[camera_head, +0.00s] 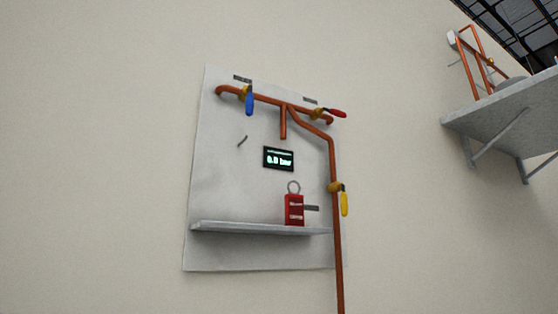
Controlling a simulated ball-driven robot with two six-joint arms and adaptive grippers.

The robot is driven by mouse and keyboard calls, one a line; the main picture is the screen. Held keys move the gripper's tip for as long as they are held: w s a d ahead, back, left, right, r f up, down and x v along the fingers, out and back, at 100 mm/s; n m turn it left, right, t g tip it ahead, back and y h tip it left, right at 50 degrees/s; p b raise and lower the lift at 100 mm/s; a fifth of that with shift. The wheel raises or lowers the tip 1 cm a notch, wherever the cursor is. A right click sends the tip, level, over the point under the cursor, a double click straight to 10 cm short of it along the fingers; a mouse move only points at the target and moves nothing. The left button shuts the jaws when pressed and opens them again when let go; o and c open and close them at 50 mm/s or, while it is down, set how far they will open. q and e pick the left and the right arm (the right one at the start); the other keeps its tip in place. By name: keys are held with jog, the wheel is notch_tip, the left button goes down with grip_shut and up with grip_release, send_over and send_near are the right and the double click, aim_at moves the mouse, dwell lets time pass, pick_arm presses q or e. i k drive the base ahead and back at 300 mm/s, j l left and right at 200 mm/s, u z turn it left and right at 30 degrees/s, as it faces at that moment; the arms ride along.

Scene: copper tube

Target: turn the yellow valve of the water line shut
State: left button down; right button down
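The yellow valve handle (344,203) hangs downward along the vertical copper water line (337,255), just right of its brass valve body (335,187). The handle lies roughly parallel to the pipe. The pipe runs up from the bottom of the view and bends left into the manifold at the top of the grey wall panel (225,175). A blue handle (249,102) points down at the upper left. A red handle (334,112) points right at the upper right. Neither of my grippers shows in this view.
A gauge display (278,158) reads about 0.0 bar. A grey bracketed wall shelf (505,115) with copper tubing (466,68) is at the upper right. The wall between is clear.

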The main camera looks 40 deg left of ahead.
aim_at(344, 201)
jog(key=i+j+u, duration=0.1)
jog(key=i+u, duration=0.25)
jog(key=i, duration=0.4)
jog(key=i+l+u, duration=0.1)
jog(key=i+u, duration=0.25)
jog(key=i, duration=0.35)
